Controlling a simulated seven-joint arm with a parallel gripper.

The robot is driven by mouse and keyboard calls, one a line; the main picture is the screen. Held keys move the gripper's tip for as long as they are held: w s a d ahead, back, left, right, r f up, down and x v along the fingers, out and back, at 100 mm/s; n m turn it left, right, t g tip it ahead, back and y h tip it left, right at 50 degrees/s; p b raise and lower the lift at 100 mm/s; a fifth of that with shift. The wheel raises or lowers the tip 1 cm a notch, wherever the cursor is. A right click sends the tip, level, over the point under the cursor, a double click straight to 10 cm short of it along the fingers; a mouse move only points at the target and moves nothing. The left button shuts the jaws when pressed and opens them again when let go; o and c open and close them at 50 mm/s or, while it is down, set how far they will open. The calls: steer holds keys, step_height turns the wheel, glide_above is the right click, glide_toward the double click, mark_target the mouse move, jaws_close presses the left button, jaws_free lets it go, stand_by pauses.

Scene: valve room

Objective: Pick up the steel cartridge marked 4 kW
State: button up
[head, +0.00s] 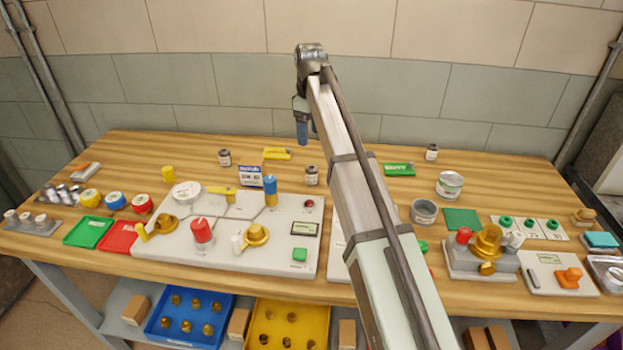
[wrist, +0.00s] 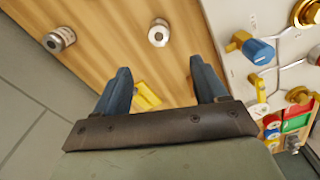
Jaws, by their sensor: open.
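No 4 kW marking is readable, so I cannot tell which item is that cartridge. Small steel-coloured cylinders stand at the far left of the bench in a rack (head: 65,193) and on a grey holder (head: 38,226). Small canisters with dark bands stand singly toward the back: a left one (head: 225,157), a middle one (head: 312,176) and a right one (head: 432,152). In the wrist view, one canister (wrist: 60,39) is at upper left and another (wrist: 158,33) at upper middle. My gripper (head: 303,133) is above the back of the bench, its blue fingers (wrist: 160,68) open and empty.
A yellow object (head: 277,154) lies near the back wall. The pale valve panel (head: 280,235) with brass, red and blue fittings fills the front middle. Bare wood surrounds the back canisters.

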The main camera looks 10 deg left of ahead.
mark_target(312, 168)
step_height(312, 168, down, 8)
steer(key=shift+f, duration=0.15)
steer(key=shift+s+d+f, duration=0.1)
steer(key=shift+d+f, duration=0.1)
steer(key=shift+f, duration=1.15)
steer(key=shift+d+f, duration=0.15)
steer(key=shift+f, duration=1.15)
steer(key=shift+c, duration=0.3)
steer(key=c, duration=1.3)
